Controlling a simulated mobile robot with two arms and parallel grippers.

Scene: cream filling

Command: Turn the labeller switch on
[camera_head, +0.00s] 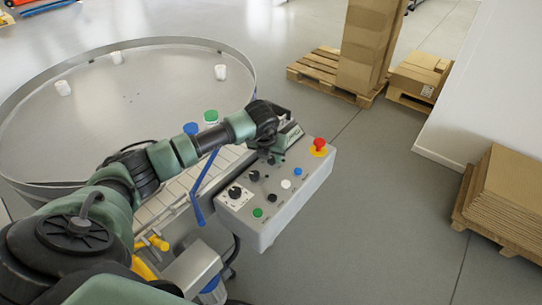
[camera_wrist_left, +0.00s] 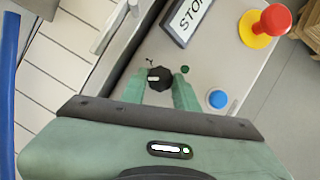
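The grey control panel (camera_head: 287,197) carries several black knobs, coloured buttons and a red emergency button (camera_head: 319,144) on a yellow base. My left gripper (camera_wrist_left: 160,85) is over the panel's upper part, near the sign beginning "STO" (camera_wrist_left: 187,18). In the left wrist view, its two green fingers stand apart, on either side of a black knob (camera_wrist_left: 159,79) with a white mark. The fingers look very close to the knob's sides; I cannot tell whether they touch it. I cannot read the knob's label. My right gripper is not in view.
A blue button (camera_wrist_left: 217,98) lies right of the fingers. A large round metal table (camera_head: 130,95) with several white cups stands left of the panel. A blue bar (camera_head: 205,190) stands close to my arm.

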